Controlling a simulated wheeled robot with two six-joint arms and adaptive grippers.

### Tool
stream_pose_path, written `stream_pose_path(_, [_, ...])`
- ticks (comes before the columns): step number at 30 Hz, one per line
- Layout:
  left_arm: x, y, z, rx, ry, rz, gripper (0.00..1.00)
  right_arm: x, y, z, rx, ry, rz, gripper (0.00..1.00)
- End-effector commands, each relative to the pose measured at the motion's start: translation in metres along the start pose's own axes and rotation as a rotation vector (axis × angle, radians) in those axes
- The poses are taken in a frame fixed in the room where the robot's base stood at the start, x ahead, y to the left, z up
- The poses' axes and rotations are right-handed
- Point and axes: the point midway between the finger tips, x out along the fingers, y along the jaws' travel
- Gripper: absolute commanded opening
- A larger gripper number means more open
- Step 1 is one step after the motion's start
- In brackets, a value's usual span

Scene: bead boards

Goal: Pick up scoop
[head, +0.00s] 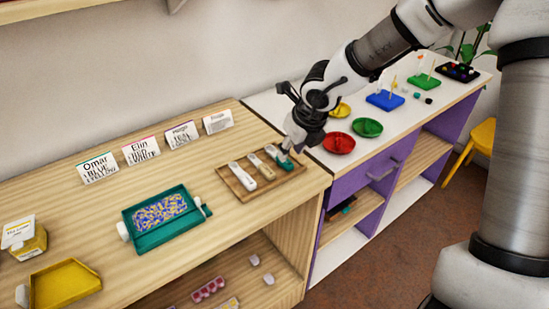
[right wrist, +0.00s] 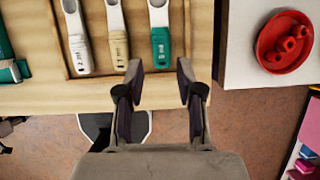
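Three scoops lie side by side in a shallow wooden tray (head: 229,183) on the wooden table: a white scoop (head: 242,176), a tan scoop (head: 262,168) and a teal scoop (head: 286,164). In the right wrist view the white (right wrist: 77,45), tan (right wrist: 117,45) and teal (right wrist: 160,45) handles show, with small printing on them. My right gripper (head: 283,151) is over the teal scoop at the tray's right end. In the right wrist view its fingers (right wrist: 160,78) are apart and empty, with the teal handle lined up between and just beyond the tips. My left gripper is out of view.
A teal bead tray (head: 143,243) with blue and yellow beads stands left of the scoops. Name cards (head: 141,150) stand behind. A yellow tray (head: 62,284) is at front left. Right, a white counter holds red (head: 339,143), green (head: 367,127) and yellow dishes and pegged boards.

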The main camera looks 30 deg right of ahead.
Motion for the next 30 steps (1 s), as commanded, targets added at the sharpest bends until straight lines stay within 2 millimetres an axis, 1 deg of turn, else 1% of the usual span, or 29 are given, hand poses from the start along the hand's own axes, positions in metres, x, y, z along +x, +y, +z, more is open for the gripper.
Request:
stream_pose_path(1, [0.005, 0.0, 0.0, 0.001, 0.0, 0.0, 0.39, 0.01, 0.001, -0.001, -0.001, 0.002, -0.001, 0.37])
stream_pose_path(4, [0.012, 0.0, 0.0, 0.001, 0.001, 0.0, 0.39, 0.031, 0.003, -0.002, -0.002, 0.005, -0.002, 0.37])
stream_pose_path(6, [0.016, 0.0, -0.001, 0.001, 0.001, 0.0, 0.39, 0.042, 0.003, -0.001, -0.003, 0.003, -0.001, 0.37])
stream_pose_path(8, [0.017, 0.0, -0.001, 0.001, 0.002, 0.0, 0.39, 0.047, 0.003, -0.001, -0.004, 0.002, -0.001, 0.37])
stream_pose_path(14, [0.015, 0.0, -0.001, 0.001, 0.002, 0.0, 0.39, 0.047, 0.003, 0.0, -0.004, 0.002, 0.0, 0.37])
stream_pose_path(15, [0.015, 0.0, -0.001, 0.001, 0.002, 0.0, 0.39, 0.047, 0.003, 0.0, -0.004, 0.002, 0.0, 0.3])
stream_pose_path(17, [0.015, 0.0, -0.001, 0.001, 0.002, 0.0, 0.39, 0.047, 0.003, 0.0, -0.005, 0.002, 0.0, 0.09])
stream_pose_path(18, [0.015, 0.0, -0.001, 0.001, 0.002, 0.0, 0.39, 0.047, 0.003, 0.0, -0.005, 0.002, 0.0, 0.03])
stream_pose_path(27, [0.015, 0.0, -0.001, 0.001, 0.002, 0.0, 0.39, 0.047, 0.003, 0.0, -0.005, 0.003, 0.0, 0.03])
stream_pose_path(30, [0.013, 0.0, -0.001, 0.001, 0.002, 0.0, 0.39, 0.044, 0.003, 0.001, -0.004, 0.003, 0.0, 0.03])
